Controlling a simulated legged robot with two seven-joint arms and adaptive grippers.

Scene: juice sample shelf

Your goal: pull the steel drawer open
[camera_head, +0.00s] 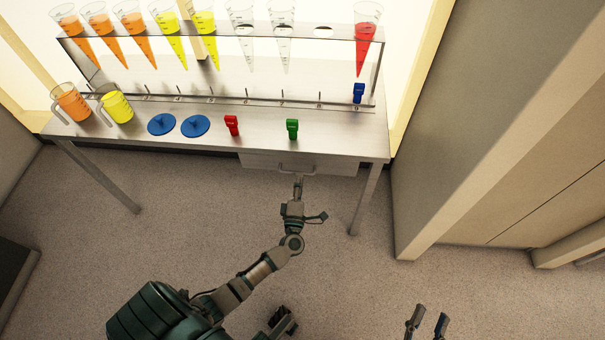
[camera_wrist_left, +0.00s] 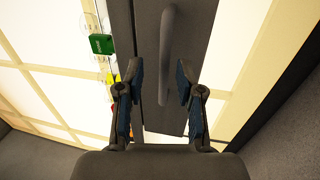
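The steel drawer (camera_head: 258,160) sits under the front edge of the steel table, towards its right side. It appears closed or nearly so. Its bar handle (camera_head: 284,167) is on the drawer front and also shows in the left wrist view (camera_wrist_left: 168,45). My left gripper (camera_head: 298,178) is at the handle. In the left wrist view its fingers (camera_wrist_left: 161,82) are spread, with the handle between them and a gap on the left side. Contact on the right is unclear. My right gripper (camera_head: 427,322) is open and empty over the floor, far from the drawer.
The steel table (camera_head: 350,140) holds a red clip-like item (camera_head: 232,125), a green one (camera_head: 292,129), blue discs (camera_head: 195,126) and two jugs (camera_head: 118,107). A rack (camera_head: 220,37) of cones stands behind. A table leg (camera_head: 365,200) is right of my left gripper. The floor in front is clear.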

